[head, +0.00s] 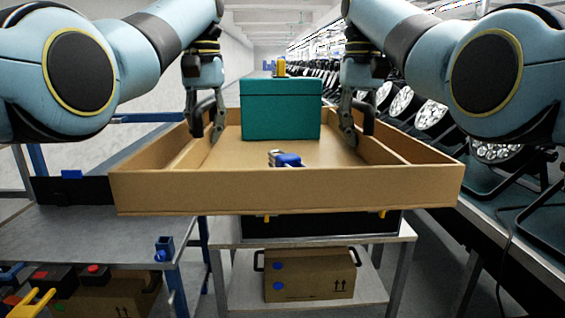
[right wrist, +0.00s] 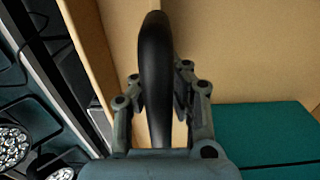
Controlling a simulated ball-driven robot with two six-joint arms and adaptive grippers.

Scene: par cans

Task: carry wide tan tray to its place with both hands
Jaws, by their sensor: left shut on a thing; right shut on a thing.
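The wide tan tray (head: 285,190) is in front of me in the head view and looks level. It has a narrow side compartment along its left and right sides. In the right wrist view the tray (right wrist: 225,60) shows beyond my right gripper (right wrist: 160,90). A teal box (head: 281,112) and a small blue-and-grey object (head: 286,159) are in the tray's middle compartment. The tray's underside is hidden.
A grey stand (head: 390,235) with a cardboard box (head: 310,275) on its lower shelf is below the tray. A grey table (head: 100,235) with a blue frame is at the left. Several stage lamps (head: 432,115) line the right side.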

